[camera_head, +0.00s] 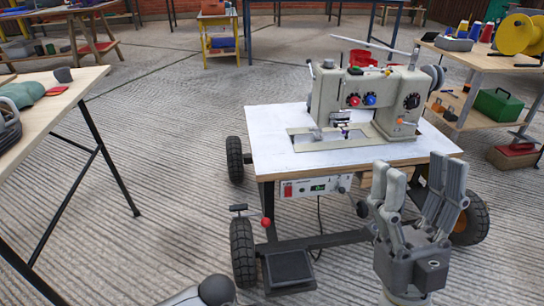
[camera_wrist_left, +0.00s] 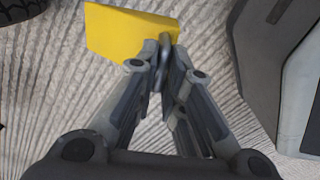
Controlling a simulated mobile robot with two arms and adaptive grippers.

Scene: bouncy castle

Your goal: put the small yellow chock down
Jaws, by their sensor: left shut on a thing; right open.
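The small yellow chock (camera_wrist_left: 120,28) shows in the left wrist view, at the tips of my left gripper (camera_wrist_left: 163,55). That gripper is shut on it, and the fingertips cover its right end. Ribbed grey floor shows behind the chock; I cannot tell how far below it lies. The left gripper and the chock are not seen in the head view. My right gripper (camera_head: 418,195) is open and empty at the lower right of the head view, in front of the sewing machine table's near right corner.
A sewing machine (camera_head: 370,98) stands on a white-topped wheeled table (camera_head: 275,130) with a pedal (camera_head: 288,268) below. A wooden table (camera_head: 35,140) is at the left. A shelf unit with a green box (camera_head: 498,108) is at the right. Ribbed floor (camera_head: 170,170) lies clear between the tables.

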